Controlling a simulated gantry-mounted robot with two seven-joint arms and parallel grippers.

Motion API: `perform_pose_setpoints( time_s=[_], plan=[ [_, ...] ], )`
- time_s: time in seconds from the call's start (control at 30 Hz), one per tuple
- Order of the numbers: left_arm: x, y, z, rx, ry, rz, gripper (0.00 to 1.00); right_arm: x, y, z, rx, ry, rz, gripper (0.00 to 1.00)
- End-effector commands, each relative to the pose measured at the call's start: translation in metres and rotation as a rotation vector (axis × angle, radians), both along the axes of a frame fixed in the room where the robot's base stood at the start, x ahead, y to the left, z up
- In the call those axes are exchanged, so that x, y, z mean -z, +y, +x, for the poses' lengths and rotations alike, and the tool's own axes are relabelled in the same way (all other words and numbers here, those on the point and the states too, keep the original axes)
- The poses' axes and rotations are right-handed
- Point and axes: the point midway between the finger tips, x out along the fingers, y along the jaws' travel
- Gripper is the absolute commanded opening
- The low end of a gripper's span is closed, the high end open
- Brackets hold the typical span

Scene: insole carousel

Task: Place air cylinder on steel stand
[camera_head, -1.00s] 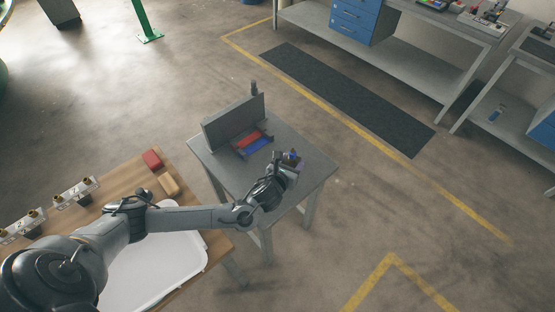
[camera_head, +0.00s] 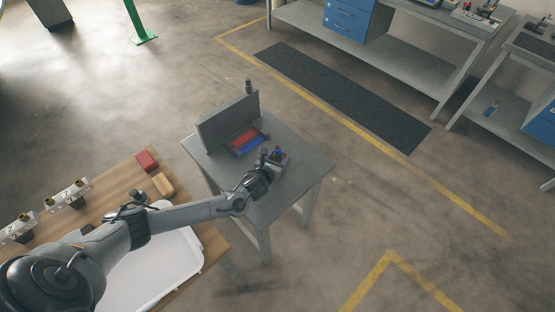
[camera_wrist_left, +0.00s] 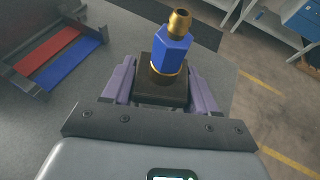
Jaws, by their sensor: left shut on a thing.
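The air cylinder has a dark square body, a blue hex fitting and a brass tip, and it shows upright in the left wrist view (camera_wrist_left: 172,52). My left gripper (camera_wrist_left: 163,88) is shut on its dark body, with a purple finger on each side. In the head view the cylinder (camera_head: 278,152) is small, at the end of my left gripper (camera_head: 271,163), over the right part of the grey steel stand (camera_head: 308,168). I cannot tell whether its base touches the top. My right gripper is not in view.
A fixture with an upright grey plate (camera_head: 228,122) and red and blue strips (camera_head: 243,141) stands on the stand, left of the cylinder. A wooden table (camera_head: 122,185) holds a white tray (camera_head: 165,265), a red block (camera_head: 146,161) and a tan block (camera_head: 163,184). The stand's right side is clear.

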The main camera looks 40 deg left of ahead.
Motion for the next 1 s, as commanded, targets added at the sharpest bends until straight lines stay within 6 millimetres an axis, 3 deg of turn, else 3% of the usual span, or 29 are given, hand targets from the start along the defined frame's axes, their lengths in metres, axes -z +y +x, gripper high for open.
perform_pose_setpoints(
  time_s=[0.43,0.47,0.6,1.0],
  plan=[
    [0.0035,0.0,0.0011,0.0,-0.004,0.0,0.11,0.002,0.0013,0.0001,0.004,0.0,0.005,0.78],
    [0.0051,-0.0003,0.0002,0.0,-0.001,0.0,0.59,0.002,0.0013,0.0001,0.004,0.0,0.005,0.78],
    [0.0045,-0.0003,0.0002,0.001,-0.001,0.0,0.81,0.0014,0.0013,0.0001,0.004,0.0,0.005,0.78],
    [-0.0007,0.0,0.0002,0.0,-0.001,0.0,0.83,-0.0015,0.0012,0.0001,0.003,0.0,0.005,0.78]
  ],
)
